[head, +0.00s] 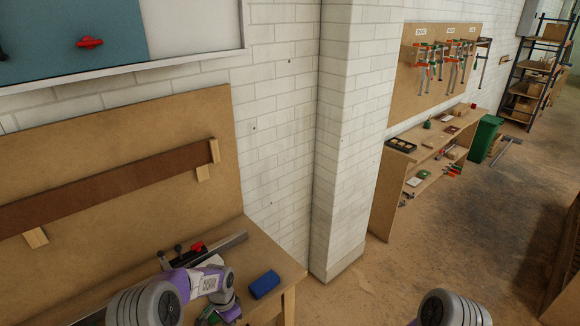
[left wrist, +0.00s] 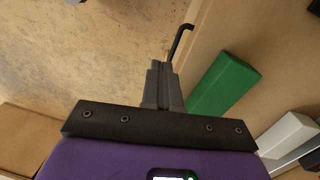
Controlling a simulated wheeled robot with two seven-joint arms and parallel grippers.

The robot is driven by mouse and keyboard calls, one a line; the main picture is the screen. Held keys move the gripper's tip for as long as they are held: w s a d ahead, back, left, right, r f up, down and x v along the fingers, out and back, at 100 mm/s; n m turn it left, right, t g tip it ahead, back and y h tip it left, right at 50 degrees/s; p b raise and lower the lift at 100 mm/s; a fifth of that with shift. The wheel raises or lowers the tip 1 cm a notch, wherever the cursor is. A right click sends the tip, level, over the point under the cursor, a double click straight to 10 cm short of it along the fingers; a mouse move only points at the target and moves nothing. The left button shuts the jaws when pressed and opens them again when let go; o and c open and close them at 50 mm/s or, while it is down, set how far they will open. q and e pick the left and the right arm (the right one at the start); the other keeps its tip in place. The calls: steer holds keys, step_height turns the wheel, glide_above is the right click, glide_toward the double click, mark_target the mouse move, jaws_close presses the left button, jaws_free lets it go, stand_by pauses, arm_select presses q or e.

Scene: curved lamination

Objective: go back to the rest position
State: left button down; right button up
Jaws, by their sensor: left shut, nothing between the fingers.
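My left arm's wrist shows at the bottom of the head view, over the workbench (head: 262,250). My left gripper (left wrist: 162,78) is shut and empty in the left wrist view, its two grey fingers together. A green block (left wrist: 224,76) lies on the wooden surface just right of the fingers, with a white block (left wrist: 287,135) beyond it. A black bent rod (left wrist: 182,40) shows just past the fingertips; I cannot tell whether they touch. Only a rounded link of my right arm shows at the bottom right of the head view; its gripper is out of view.
A blue block (head: 264,284) lies near the bench's right end. A metal bar (head: 222,244) and a red-and-black tool (head: 190,250) lie behind my left wrist. A white brick pillar (head: 345,150) stands right of the bench. Open floor (head: 410,270) lies beyond, before a shelf bench (head: 385,205).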

arm_select(q)
steer(key=s+d+f+n+h+b, duration=0.1)
steer(key=s+d+f+n+b, duration=0.2)
steer(key=s+f, duration=0.3)
steer(key=s+d+f+n+t+h+b, duration=0.1)
steer(key=s+d+f+n+b, duration=0.2)
steer(key=s+f, duration=0.3)
steer(key=s+d+f+n+h+b, duration=0.1)
steer(key=s+d+f+n+b, duration=0.2)
steer(key=s, duration=1.1)
step_height(320, 180, down, 4)
steer(key=shift+f+n+t+h+b, duration=0.1)
steer(key=shift+n+t+h+b, duration=0.3)
steer(key=shift+n, duration=0.8)
arm_select(e)
step_height(320, 180, down, 10)
steer(key=s, duration=0.1)
arm_select(q)
steer(key=c, duration=1.8)
jaws_free()
arm_select(e)
steer(key=shift+c, duration=0.4)
